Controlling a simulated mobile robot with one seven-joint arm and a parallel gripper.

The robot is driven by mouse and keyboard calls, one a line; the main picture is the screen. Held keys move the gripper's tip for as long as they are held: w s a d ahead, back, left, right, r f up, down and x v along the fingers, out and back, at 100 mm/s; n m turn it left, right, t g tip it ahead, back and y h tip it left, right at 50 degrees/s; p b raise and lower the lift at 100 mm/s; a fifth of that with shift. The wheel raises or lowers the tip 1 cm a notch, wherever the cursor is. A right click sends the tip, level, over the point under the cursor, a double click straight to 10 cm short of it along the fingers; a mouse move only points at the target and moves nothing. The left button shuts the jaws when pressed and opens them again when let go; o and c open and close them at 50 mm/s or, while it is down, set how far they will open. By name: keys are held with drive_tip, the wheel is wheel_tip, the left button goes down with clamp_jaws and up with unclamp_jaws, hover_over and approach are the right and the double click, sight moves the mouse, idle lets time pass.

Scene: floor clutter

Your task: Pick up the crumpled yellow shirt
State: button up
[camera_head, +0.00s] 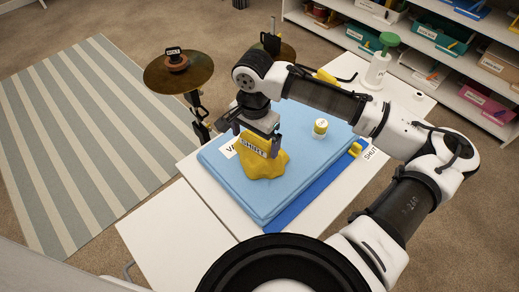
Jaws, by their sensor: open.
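The crumpled yellow shirt (256,164) lies in a heap on a light blue folded pad (292,192) on the white table. My gripper (258,148) points down over the top of the shirt, with its fingers at or just above the cloth. The gripper is open. Its fingertips overlap the shirt in this view, so I cannot tell whether they touch it. A label with dark print shows on or in front of the shirt, between the fingers.
A small yellow-and-white jar (320,127) stands on the pad. A white bottle with a green top (380,64) stands behind it. Brass cymbals (180,73) stand at the back left. Shelves with bins (440,36) line the back right. A striped rug (75,130) lies left.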

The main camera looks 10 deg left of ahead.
drive_tip(key=c, duration=1)
drive_tip(key=shift+r, duration=0.15)
wheel_tip(320, 180, up, 19)
drive_tip(key=b, duration=0.1)
drive_tip(key=shift+r, duration=0.2)
